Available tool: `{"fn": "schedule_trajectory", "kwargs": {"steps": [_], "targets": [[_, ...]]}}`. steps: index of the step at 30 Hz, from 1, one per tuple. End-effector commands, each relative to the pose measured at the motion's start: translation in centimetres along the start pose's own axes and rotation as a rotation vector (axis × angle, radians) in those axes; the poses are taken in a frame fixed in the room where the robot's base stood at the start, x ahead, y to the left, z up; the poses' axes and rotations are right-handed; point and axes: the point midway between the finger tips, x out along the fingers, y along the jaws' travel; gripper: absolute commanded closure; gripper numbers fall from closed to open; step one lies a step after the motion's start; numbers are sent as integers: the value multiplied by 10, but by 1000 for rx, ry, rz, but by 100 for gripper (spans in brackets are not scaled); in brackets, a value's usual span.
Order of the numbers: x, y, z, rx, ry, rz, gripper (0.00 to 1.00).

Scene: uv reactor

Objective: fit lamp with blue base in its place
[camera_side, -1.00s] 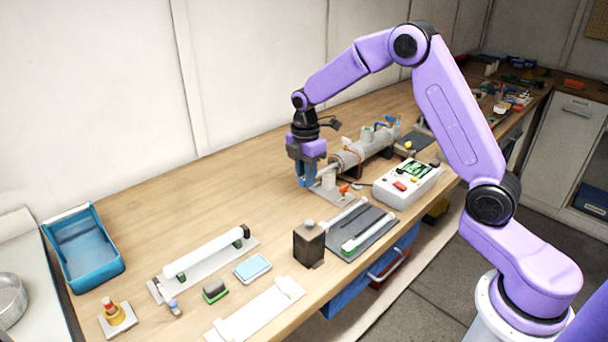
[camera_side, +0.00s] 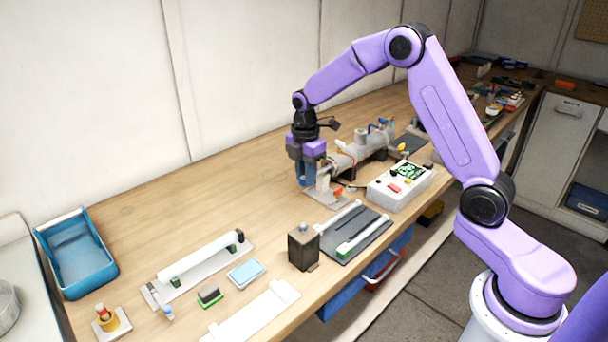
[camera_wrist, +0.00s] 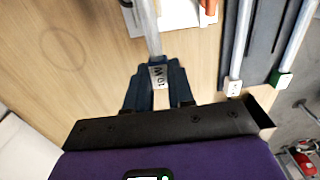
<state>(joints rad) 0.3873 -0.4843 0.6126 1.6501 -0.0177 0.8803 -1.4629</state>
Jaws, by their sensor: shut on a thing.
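My gripper (camera_side: 309,184) is low over the bench at the near-left end of the grey cylindrical reactor (camera_side: 362,153). It is shut on a clear lamp tube (camera_wrist: 149,28) with a white printed label, seen between the blue fingers in the wrist view. The tube points away from the gripper toward a white plate (camera_wrist: 180,14) at the reactor's end. The fingers hide the lamp's base, so its colour cannot be told. How far the tube is into the reactor is unclear. Two more lamps, one with a green base (camera_wrist: 281,79) and one with a white base (camera_wrist: 233,87), lie on a dark tray (camera_side: 352,237).
A white control box (camera_side: 402,186) stands right of the gripper, close to the reactor. A dark square block (camera_side: 304,247), a white tube on a stand (camera_side: 203,257) and a blue bin (camera_side: 75,255) are nearer the left.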

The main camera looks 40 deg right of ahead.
Motion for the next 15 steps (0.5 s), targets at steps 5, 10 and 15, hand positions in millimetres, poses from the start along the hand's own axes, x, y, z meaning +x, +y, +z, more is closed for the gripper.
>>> {"fn": "schedule_trajectory", "kwargs": {"steps": [5,10,15], "targets": [[0,0,4,1,0,0,100],[0,0,8,1,0,0,100],[0,0,12,1,0,0,100]]}}
